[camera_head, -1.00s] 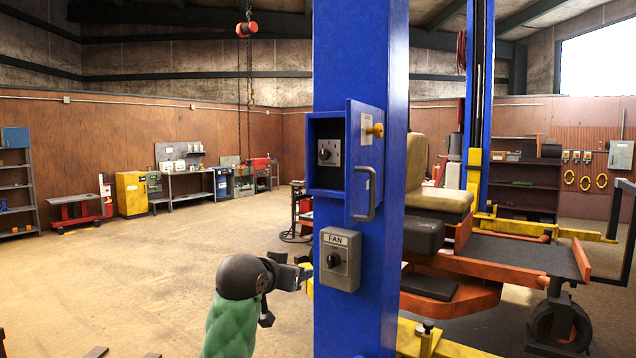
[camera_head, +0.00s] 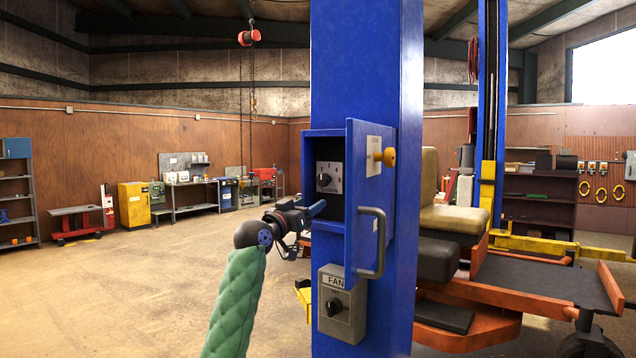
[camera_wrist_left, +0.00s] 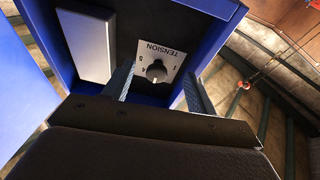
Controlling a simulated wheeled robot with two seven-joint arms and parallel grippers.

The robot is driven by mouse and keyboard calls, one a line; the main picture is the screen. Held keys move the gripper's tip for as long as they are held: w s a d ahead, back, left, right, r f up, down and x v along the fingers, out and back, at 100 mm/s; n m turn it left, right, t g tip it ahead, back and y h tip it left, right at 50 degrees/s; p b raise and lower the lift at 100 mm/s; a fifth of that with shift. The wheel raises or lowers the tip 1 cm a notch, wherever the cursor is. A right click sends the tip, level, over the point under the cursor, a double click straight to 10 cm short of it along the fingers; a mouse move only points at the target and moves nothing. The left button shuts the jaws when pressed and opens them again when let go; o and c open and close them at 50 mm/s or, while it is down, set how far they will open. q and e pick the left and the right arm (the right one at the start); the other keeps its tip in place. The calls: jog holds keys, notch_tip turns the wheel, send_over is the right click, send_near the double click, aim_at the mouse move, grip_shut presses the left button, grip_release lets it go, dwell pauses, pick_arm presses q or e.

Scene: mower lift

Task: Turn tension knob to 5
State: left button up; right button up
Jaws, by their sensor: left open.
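The tension knob (camera_head: 325,178) is a dark round knob on a light numbered plate inside an open blue box (camera_head: 325,215) on the blue post. In the left wrist view the knob (camera_wrist_left: 156,72) sits below the word TENSION, with numbers around it that are hard to read. My left gripper (camera_head: 308,212) is open at the left side of the box, lower than the knob in the head view. In the left wrist view its two fingers (camera_wrist_left: 160,88) point toward the plate, with the knob between them in the picture. I see no contact with the knob. My right gripper is not in view.
The box's blue door (camera_head: 366,225) stands open to the right, with a grey handle (camera_head: 376,240) and a yellow knob (camera_head: 387,157). A grey FAN switch box (camera_head: 341,305) is mounted below. A mower (camera_head: 470,270) stands behind the post. The floor at left is open.

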aim_at(321, 181)
pick_arm(q)
jog(key=shift+t+h, duration=0.3)
jog(key=shift+t, duration=0.5)
jog(key=r+p, duration=0.1)
jog(key=r, duration=0.1)
jog(key=w+r, duration=0.1)
jog(key=r, duration=0.1)
jog(key=shift+w+d+p, duration=0.2)
jog(key=shift+p, duration=0.2)
jog(key=p+x, duration=0.2)
jog(key=x, duration=0.2)
jog(key=shift+p, duration=0.35)
jog(key=shift+w+d+r, duration=0.1)
jog(key=shift+w+d, duration=0.25)
jog(key=shift+w, duration=0.05)
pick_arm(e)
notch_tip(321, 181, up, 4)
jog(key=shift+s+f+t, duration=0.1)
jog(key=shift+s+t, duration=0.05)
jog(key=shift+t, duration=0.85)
pick_arm(q)
jog(key=c, duration=1)
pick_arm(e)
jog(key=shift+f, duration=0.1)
